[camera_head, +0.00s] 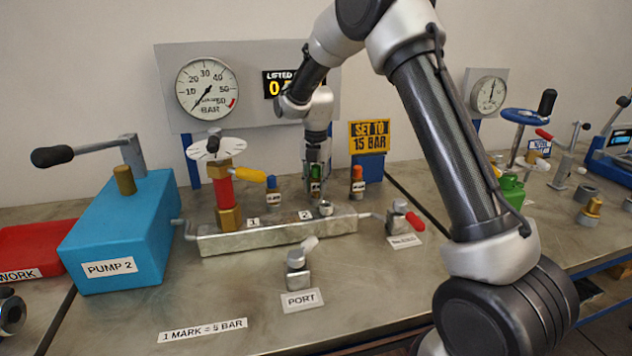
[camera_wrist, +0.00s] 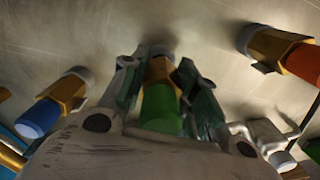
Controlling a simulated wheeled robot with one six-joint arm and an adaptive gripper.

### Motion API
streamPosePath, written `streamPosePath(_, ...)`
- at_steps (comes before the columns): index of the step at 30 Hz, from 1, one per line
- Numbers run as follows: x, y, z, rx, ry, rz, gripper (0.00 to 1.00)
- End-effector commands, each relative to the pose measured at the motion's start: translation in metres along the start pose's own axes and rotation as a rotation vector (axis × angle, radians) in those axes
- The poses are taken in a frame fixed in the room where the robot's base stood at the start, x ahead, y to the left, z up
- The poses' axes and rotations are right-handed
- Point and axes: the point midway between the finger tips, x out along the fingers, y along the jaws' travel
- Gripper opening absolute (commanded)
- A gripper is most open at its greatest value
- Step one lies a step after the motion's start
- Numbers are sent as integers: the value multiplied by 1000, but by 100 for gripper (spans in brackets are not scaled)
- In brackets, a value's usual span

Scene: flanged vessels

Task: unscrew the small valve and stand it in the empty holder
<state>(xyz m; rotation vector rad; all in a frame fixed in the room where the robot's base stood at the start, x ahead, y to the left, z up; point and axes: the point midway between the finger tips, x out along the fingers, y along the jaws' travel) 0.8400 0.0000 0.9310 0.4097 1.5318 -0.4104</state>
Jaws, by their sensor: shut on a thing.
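A small valve with a green cap and brass hex body (camera_wrist: 160,108) is between the two fingers of my gripper (camera_wrist: 159,80) in the wrist view. My gripper is shut on it. In the head view the green-capped valve (camera_head: 315,188) stands upright behind the manifold block, my gripper (camera_head: 317,172) coming down on it from above. A blue-capped valve (camera_head: 272,187) stands to its left and an orange-capped valve (camera_head: 357,182) to its right. The fitting at position 2 (camera_head: 326,208) on the manifold (camera_head: 275,236) has no tall valve on it. I cannot tell which holder is empty.
A tall red-and-brass valve (camera_head: 226,195) with a yellow lever stands at position 1. A blue pump (camera_head: 118,232) is on the left. A port fitting (camera_head: 297,272) and a red-handled valve (camera_head: 402,218) stand in front and right. The front bench is mostly clear.

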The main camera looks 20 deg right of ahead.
Motion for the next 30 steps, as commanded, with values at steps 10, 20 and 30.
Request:
streamPosePath(10, 10, 0, 0, 0, 0, 0, 0)
streamPosePath(20, 17, 0, 0, 0, -1, 1, 43)
streamPosePath(30, 18, 0, 0, 0, 0, 0, 55)
